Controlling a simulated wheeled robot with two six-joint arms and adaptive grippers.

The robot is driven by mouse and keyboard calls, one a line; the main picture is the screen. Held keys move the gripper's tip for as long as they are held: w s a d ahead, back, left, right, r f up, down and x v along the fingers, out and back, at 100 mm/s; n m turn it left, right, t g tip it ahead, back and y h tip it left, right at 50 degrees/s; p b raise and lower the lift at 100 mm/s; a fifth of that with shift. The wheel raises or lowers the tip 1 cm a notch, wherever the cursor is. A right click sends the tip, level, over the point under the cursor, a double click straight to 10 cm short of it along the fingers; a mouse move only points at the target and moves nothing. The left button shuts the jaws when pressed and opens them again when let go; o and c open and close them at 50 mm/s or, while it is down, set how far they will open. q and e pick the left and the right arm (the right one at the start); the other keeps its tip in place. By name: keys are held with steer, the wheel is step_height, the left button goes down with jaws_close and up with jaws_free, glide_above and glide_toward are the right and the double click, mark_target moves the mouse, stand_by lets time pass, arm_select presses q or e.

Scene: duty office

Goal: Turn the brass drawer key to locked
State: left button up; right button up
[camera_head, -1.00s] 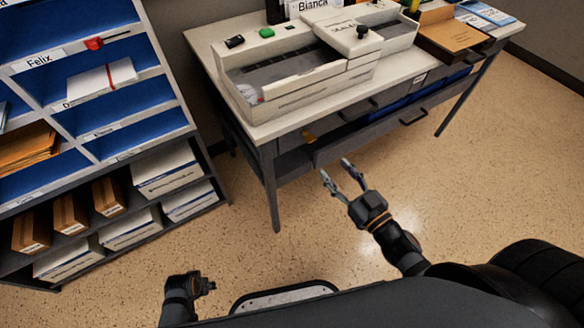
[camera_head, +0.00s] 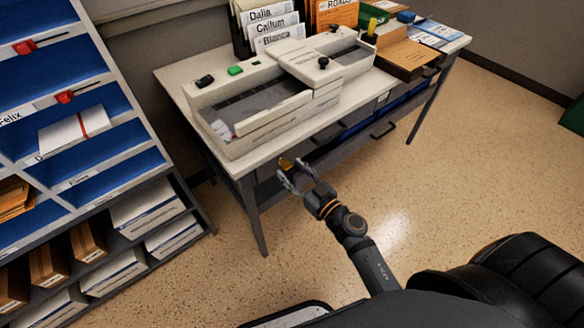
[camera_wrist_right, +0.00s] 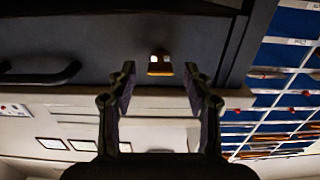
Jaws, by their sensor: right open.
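The brass drawer key (camera_head: 286,163) is on the dark drawer front under the left part of the table; it is small and partly behind my right gripper in the head view. In the right wrist view the key (camera_wrist_right: 160,66) lies between and just beyond the fingertips. My right gripper (camera_head: 291,174) is open, with its fingers pointing at the key; it also shows in the right wrist view (camera_wrist_right: 159,78). I see no contact between the fingers and the key. Whether the key stands at locked cannot be told. My left gripper is out of view.
The table (camera_head: 175,85) carries a white sorting machine (camera_head: 275,120), file holders and an orange-brown box (camera_head: 405,55). A drawer handle (camera_head: 383,130) sticks out right of the key. A blue-shelved rack (camera_head: 75,170) stands at left. The floor in front is clear.

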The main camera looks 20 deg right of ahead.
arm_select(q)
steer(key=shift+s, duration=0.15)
arm_select(e)
steer(key=shift+w+a, duration=0.15)
steer(key=shift+w, duration=0.15)
jaws_close()
